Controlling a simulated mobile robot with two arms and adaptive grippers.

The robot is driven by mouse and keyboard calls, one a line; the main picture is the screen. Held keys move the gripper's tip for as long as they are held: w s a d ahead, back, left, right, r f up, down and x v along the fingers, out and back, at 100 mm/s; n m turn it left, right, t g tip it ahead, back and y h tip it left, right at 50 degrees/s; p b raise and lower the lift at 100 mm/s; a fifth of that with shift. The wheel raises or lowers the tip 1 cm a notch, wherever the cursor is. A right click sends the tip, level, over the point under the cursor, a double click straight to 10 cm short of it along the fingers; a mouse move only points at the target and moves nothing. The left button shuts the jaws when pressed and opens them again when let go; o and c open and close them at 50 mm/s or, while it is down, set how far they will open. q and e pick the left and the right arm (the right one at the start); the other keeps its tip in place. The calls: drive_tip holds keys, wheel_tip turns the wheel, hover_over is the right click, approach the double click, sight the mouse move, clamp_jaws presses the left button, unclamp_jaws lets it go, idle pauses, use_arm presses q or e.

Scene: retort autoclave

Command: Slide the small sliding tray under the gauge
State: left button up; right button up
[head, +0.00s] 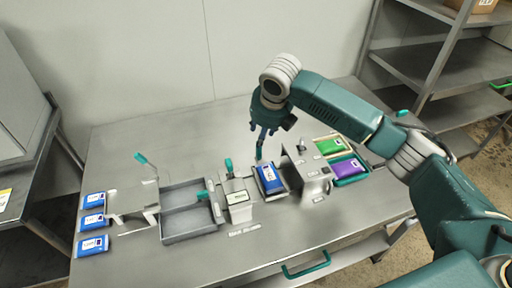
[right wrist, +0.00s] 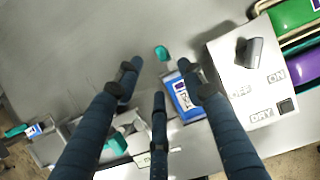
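The small sliding tray (head: 275,198) is a grey tray on the table, holding a blue pouch (head: 269,177). A teal handle (head: 259,150) stands at its back end. What looks like the gauge (head: 237,194), a grey block with a pale label and teal lever, is just left of the tray. My right gripper (head: 264,134) is above the tray's back end. In the right wrist view its fingers (right wrist: 158,82) are spread open, with the teal handle (right wrist: 162,52) beyond them and the blue pouch (right wrist: 183,95) partly behind the right finger. My left gripper is not in view.
A grey control box (head: 307,176) with a knob stands close right of the tray. Green (head: 331,146) and purple (head: 342,169) pouches lie beyond it. A two-compartment grey tray (head: 190,237) and several blue pouches (head: 92,222) are to the left. The table's back is clear.

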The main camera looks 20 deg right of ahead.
drive_tip(key=p+x, duration=0.1)
drive_tip(key=x, duration=0.8)
drive_tip(key=shift+f, duration=0.15)
drive_tip(key=shift+w+f, duration=0.15)
drive_tip(key=shift+f, duration=0.25)
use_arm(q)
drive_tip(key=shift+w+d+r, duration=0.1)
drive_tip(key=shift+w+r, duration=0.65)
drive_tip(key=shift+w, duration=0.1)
use_arm(e)
clamp_jaws()
